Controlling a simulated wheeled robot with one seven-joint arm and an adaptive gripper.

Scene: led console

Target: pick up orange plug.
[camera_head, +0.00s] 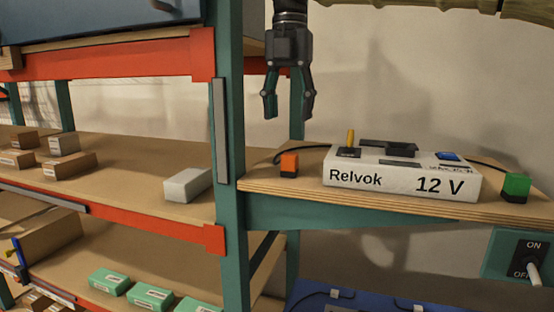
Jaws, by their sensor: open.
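The orange plug (289,163) stands on the wooden shelf board, left of the white console. It has a dark lower part, and a black cable runs behind it to the console. The white console (402,182) is marked "Relvok 12 V" and has a yellow lever on top. My gripper (288,115) points down with its two fingers apart and nothing between them. It hangs above the orange plug with a clear gap, in front of the wall.
A green plug (515,186) stands right of the console. A teal upright post (229,150) rises just left of the orange plug. A switch box (526,257) marked ON and OFF hangs at lower right. Boxes sit on the left shelves, including a pale one (187,185).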

